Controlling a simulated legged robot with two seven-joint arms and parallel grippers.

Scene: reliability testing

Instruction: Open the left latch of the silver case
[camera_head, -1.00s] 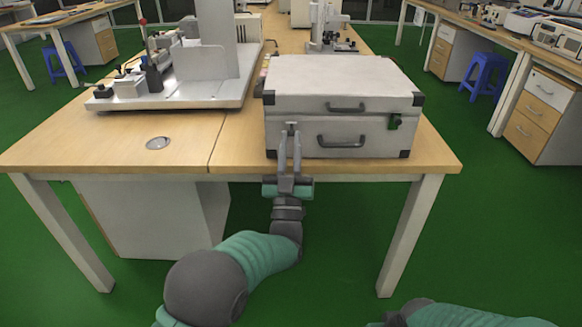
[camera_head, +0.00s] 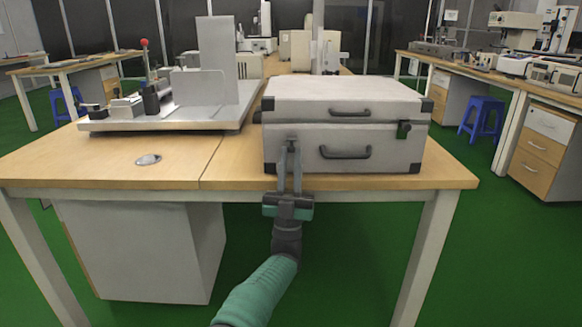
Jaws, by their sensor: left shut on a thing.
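The silver case (camera_head: 388,149) stands on the front right of the wooden table, its lid down and its black corners and two dark handles facing me. My left gripper (camera_head: 291,147) reaches up from below to the left part of the case front. Its fingers are shut on the left latch (camera_head: 292,139), which they largely hide. The right latch (camera_head: 403,129), dark with a green spot, shows at the right of the case front. My right gripper is out of view.
The wooden table (camera_head: 110,160) has a front edge just below the case. A metal device on a flat base (camera_head: 180,118) stands to the left. The table's front left is mostly clear. Other benches and a blue stool (camera_head: 482,115) stand at the right.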

